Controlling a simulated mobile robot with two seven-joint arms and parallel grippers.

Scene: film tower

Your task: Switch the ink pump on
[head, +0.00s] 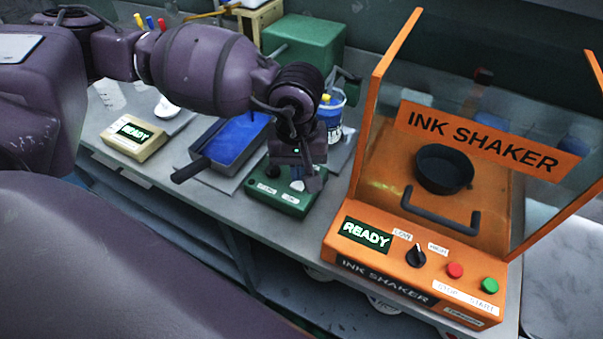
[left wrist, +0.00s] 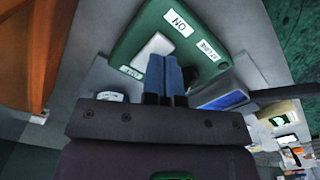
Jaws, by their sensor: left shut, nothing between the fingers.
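The ink pump appears to be the low green box (head: 283,201) on the bench, left of the ink shaker. In the left wrist view the green box (left wrist: 150,35) fills the top middle, with a white switch plate, an "ON" label and other small labels I cannot read surely. My left gripper (head: 300,183) is over this box, pointing down. In the wrist view its blue-grey fingers (left wrist: 165,68) are together and empty, overlapping the edge of the white plate. I cannot tell whether they touch it. The fingers hide part of the plate. My right gripper is not in view.
The orange ink shaker (head: 430,260), reading "READY", stands close on the right with raised orange arms. A blue tray with a dark handle (head: 228,143) and a beige "READY" device (head: 134,137) are left. A green box (head: 305,42) and white-blue tub (head: 331,118) stand behind.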

